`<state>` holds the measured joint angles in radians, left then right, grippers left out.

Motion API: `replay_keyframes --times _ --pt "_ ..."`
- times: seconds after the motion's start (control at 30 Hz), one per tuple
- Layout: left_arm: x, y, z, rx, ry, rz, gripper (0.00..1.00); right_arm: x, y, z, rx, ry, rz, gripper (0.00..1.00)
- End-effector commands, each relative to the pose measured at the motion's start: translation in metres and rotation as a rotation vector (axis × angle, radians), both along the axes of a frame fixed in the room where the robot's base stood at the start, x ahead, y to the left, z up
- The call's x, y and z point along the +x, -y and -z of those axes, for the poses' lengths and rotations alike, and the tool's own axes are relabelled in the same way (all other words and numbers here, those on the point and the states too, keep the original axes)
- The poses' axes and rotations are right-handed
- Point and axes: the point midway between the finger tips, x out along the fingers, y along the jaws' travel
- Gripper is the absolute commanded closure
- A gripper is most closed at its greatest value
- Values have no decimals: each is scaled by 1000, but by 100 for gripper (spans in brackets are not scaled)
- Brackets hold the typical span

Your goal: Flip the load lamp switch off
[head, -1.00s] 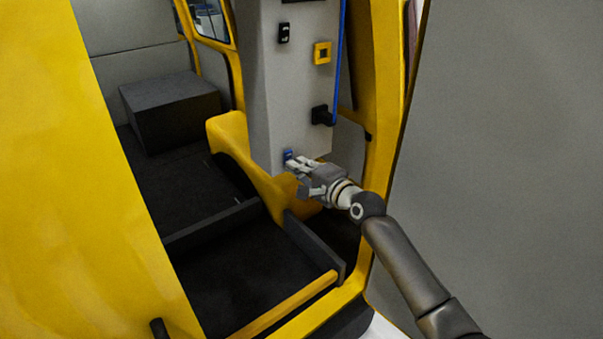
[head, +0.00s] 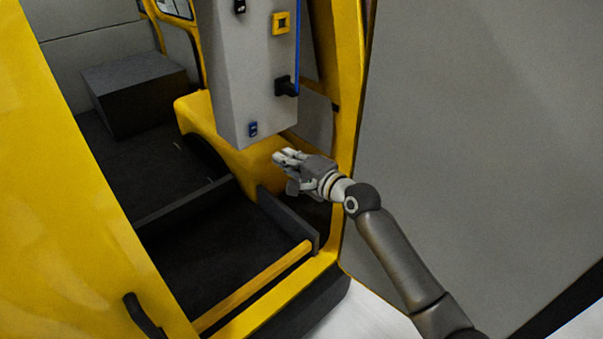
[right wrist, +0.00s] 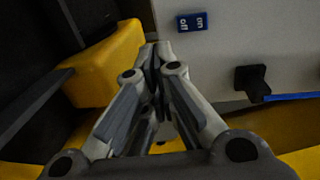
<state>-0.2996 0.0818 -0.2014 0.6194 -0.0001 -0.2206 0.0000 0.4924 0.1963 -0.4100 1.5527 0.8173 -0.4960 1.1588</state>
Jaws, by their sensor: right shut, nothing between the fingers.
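A small blue switch (head: 253,129) sits low on the front of the grey panel (head: 240,80) inside the yellow vehicle's door opening. In the right wrist view the blue switch (right wrist: 192,21) shows "off" and "on" in white letters; I cannot tell which side is pressed. My right gripper (head: 278,156) is below and to the right of the switch, apart from it. In the right wrist view its fingertips (right wrist: 155,50) are together, with nothing between them. My left gripper is not in view.
Higher on the panel are a yellow square fitting (head: 281,22) and a black plug-like part (head: 286,87) with a blue cable. A black box (head: 133,95) stands inside at the back left. A large grey door panel (head: 470,150) stands to the right of my arm.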

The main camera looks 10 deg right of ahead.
Motion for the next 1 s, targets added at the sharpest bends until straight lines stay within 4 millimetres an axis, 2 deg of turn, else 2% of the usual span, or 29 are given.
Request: replay_keyframes --times 0.13,0.33,0.53,0.9,1.0 --pt "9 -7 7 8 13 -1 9 -20 15 6 0 0 1 100" --pt "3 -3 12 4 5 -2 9 -36 27 8 0 0 1 100" --pt "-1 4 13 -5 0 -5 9 -41 30 8 1 -1 0 100" --pt "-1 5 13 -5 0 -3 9 -41 30 8 -1 -1 0 100" --pt "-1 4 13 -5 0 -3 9 -39 32 19 -16 -8 8 100"
